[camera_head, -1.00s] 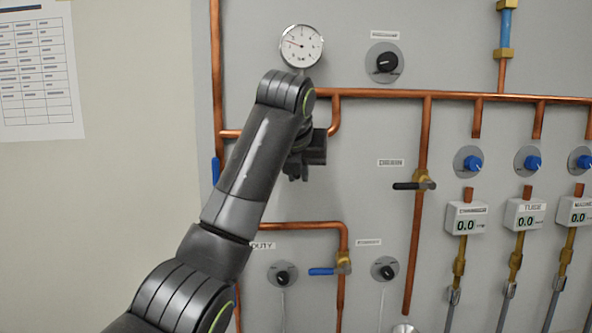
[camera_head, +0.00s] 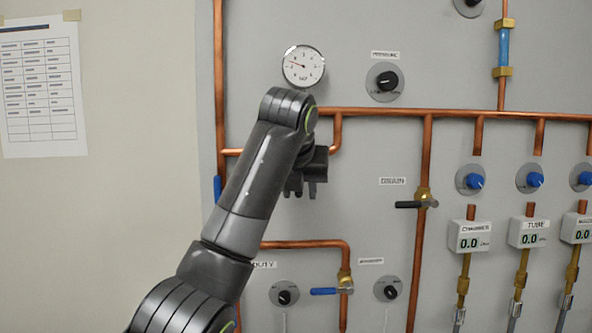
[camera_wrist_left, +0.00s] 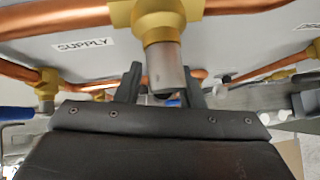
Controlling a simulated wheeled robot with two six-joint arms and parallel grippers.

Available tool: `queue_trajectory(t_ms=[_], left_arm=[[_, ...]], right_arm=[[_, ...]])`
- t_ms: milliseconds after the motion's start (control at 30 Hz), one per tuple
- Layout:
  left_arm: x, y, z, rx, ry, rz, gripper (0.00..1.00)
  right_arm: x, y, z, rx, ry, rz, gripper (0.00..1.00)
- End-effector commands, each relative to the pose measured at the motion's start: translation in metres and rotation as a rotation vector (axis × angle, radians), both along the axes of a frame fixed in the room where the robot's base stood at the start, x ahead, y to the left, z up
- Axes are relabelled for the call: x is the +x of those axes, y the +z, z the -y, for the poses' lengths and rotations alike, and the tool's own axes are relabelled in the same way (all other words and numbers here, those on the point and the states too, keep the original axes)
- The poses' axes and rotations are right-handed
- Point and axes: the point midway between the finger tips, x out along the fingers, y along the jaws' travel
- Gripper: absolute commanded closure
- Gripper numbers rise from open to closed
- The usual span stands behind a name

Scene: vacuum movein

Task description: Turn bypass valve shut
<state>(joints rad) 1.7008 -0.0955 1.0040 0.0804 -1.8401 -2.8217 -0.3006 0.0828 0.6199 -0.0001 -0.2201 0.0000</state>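In the head view my left gripper (camera_head: 300,190) hangs in front of the grey panel, fingers down, below the round gauge. In the left wrist view its two dark fingers (camera_wrist_left: 162,90) stand apart, with a grey metal stem (camera_wrist_left: 166,66) under a brass fitting (camera_wrist_left: 158,20) showing between them; contact cannot be told. No label that I can read says bypass. A blue-handled valve (camera_head: 330,290) sits on the lower copper pipe, its handle level. A black-handled valve (camera_head: 415,203) sits to the right, also level. My right gripper is not in view.
A gauge (camera_head: 303,66) and a black knob (camera_head: 386,80) are above. A copper pipe (camera_head: 450,113) crosses the panel. Blue knobs (camera_head: 530,179) and digital readouts (camera_head: 528,232) stand at right. The wrist view shows a SUPPLY label (camera_wrist_left: 85,46). A paper chart (camera_head: 40,85) hangs at left.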

Motion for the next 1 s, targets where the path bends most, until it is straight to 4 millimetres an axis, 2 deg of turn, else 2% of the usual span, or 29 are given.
queue_trajectory(t_ms=[300, 733, 1000], left_arm=[[-0.041, 0.037, -0.008, 0.001, 0.001, 0.004, 0.65], [-0.078, 0.073, -0.015, 0.0, 0.002, 0.002, 0.65], [-0.105, 0.106, -0.02, 0.001, 0.001, 0.001, 0.65]], right_arm=[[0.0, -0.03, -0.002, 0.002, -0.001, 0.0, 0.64], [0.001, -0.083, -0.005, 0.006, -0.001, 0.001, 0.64], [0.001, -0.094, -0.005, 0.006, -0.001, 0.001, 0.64]])
